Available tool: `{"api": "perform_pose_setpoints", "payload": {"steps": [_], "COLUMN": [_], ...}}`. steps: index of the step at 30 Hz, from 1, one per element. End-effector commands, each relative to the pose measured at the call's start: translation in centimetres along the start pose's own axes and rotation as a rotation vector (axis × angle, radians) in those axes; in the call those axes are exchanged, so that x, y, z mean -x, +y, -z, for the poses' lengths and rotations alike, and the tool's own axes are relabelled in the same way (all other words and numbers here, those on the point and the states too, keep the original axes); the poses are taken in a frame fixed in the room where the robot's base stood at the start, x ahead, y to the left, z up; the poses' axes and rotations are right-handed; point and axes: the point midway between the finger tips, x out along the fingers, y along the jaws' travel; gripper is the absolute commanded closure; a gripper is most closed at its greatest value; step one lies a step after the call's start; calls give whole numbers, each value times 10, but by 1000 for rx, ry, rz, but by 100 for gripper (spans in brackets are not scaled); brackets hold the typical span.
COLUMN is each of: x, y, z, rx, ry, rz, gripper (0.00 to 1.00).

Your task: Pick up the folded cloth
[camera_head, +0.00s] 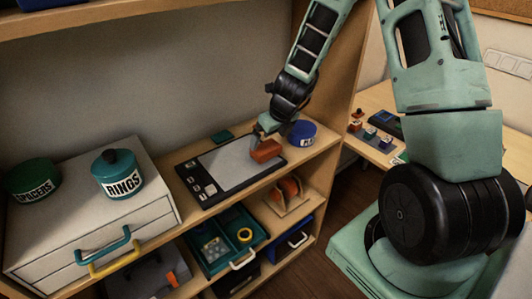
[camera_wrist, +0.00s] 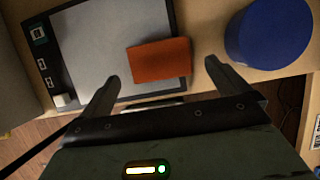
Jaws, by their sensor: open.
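The folded cloth appears to be the small orange-red block-like piece (camera_head: 266,151) on the grey plate of a black-framed board on the shelf top. In the wrist view the orange piece (camera_wrist: 159,60) lies flat near the board's right edge. My gripper (camera_head: 268,124) is right above and beside it in the head view. In the wrist view my gripper (camera_wrist: 163,72) is open, with a finger on each side of the orange piece. I see no contact, and the fingers hold nothing.
The black-framed board (camera_head: 188,182) lies under the piece. A blue round container (camera_head: 301,133) stands close to its right, also in the wrist view (camera_wrist: 268,34). A white drawer box (camera_head: 70,195) carries a RINGS tin (camera_head: 117,174) and a SPACERS tin (camera_head: 33,180). Trays fill the lower shelf.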

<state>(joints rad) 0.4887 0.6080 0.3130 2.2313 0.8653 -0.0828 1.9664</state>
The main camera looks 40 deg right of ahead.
Motion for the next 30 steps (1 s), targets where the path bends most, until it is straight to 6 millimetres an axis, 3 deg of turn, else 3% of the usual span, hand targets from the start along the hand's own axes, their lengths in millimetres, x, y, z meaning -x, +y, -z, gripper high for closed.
{"api": "perform_pose_setpoints", "payload": {"steps": [13,23,27,30], "x": [-47,-52,-52,-52], "y": [1,1,1,1], "z": [4,4,4,4], "rx": [1,0,0,0], "ry": [1,0,0,0], "rz": [-1,0,0,0], "gripper": [0,0,36,36]}}
